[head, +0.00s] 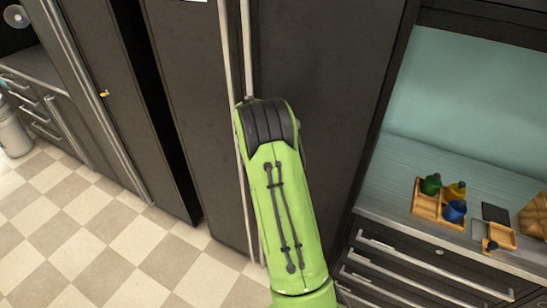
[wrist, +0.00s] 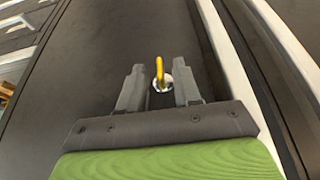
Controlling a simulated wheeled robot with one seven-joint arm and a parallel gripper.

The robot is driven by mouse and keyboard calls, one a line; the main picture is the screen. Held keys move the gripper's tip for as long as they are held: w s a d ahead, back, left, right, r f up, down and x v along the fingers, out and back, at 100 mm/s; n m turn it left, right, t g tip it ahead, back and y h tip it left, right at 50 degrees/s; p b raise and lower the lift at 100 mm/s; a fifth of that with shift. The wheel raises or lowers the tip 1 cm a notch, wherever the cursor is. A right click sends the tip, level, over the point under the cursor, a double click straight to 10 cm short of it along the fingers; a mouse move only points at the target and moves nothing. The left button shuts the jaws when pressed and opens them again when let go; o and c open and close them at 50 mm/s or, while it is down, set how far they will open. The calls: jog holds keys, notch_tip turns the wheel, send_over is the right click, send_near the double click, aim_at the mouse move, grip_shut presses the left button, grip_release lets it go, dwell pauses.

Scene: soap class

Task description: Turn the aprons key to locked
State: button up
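In the wrist view, a yellow key (wrist: 159,68) stands out of a round silver lock on a dark cabinet door (wrist: 105,55). My gripper (wrist: 159,78) is open, with one grey finger on each side of the key and gaps between. I cannot tell how far the tips are from the door. In the head view my green arm hides the gripper and this key. Another yellow key (head: 104,93) sits in a cabinet door at the left. No readable label shows which key is the aprons one.
Long pale handles (head: 244,190) run down the middle doors, close beside my arm. At the right, a counter (head: 420,160) holds a wooden tray (head: 424,206) with several coloured bottles, above drawers (head: 400,270). The checkered floor (head: 90,240) is clear at the left.

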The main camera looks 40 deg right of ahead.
jog(key=v, duration=1.5)
jog(key=shift+f, duration=0.1)
jog(key=s+a+r+n+t+y, duration=0.1)
jog(key=s+a+r+n, duration=0.3)
jog(key=s+a, duration=0.3)
jog(key=s+a+r+n+t+y, duration=0.1)
jog(key=s+a+r+n+t, duration=0.2)
jog(key=a, duration=0.6)
jog(key=s+a+f+n+y, duration=0.2)
jog(key=s+a+n, duration=0.5)
jog(key=s, duration=0.7)
jog(key=a, duration=0.2)
jog(key=shift+s+a+f, duration=0.3)
jog(key=shift+s, duration=0.1)
